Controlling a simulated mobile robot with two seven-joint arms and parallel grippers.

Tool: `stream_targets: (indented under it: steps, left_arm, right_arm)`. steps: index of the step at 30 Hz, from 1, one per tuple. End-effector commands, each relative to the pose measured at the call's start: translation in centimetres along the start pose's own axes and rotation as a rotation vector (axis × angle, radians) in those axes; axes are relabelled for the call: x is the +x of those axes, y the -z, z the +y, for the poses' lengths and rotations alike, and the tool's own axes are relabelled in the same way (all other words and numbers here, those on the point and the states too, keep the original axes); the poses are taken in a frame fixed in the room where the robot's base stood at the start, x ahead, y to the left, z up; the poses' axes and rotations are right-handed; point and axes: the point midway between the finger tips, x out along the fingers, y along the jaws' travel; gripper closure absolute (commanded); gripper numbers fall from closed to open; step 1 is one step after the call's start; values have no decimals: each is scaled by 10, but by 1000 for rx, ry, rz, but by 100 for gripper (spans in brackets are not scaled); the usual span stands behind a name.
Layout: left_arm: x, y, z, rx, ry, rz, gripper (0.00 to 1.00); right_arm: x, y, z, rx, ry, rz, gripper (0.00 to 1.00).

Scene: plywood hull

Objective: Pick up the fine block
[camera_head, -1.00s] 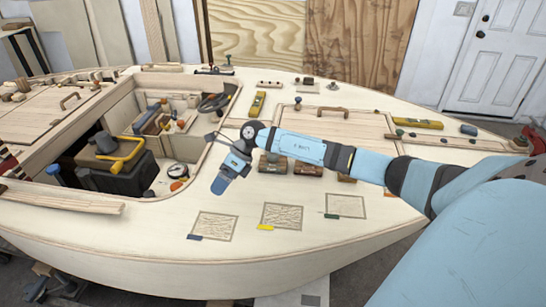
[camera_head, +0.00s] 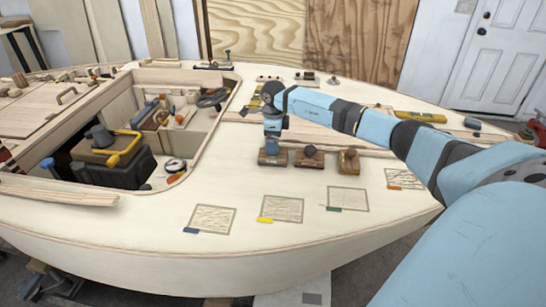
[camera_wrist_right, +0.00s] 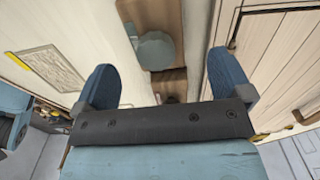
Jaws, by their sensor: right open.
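Three wooden sanding-type blocks stand in a row on the deck: a left block (camera_head: 272,159), a middle block (camera_head: 309,158) with a dark round knob, and a right block (camera_head: 348,161) with a tan top. I cannot tell which is the fine one. My right gripper (camera_head: 272,134) points down over the left block and hides its top. In the right wrist view the fingers (camera_wrist_right: 165,82) are wide apart and empty. Beyond them shows a brown block with a grey-blue round knob (camera_wrist_right: 154,50), with more brown wood nearer.
Framed patches with blue (camera_head: 213,219), yellow (camera_head: 282,208), green (camera_head: 348,199) and orange (camera_head: 404,179) tabs lie on the front deck. An open cockpit (camera_head: 150,130) with tools is at left. A yellow level (camera_head: 420,117) lies behind. Bare deck separates blocks and patches.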

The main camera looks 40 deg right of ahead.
Motion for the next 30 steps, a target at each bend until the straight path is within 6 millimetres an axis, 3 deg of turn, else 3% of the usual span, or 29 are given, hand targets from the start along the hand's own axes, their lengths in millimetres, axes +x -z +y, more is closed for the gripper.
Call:
stream_targets:
  steps: [5,14,21,22,27,30]
  left_arm:
    - [0,0,-1,4,0,0,8]
    - [0,0,0,0,0,1,8]
    - [1,1,2,-7,0,3,8]
    - [1,1,2,-8,0,4,8]
    - [1,2,2,-10,0,4,8]
    - [1,2,2,-9,0,4,8]
  right_arm:
    - [10,-1,1,0,-1,0,3]
    - [51,-2,4,0,-2,-1,3]
    - [55,-2,4,0,0,-2,3]
    - [55,-2,4,0,0,-1,6]
    - [54,-2,4,0,0,-1,45]
    - [54,-2,4,0,0,-1,62]
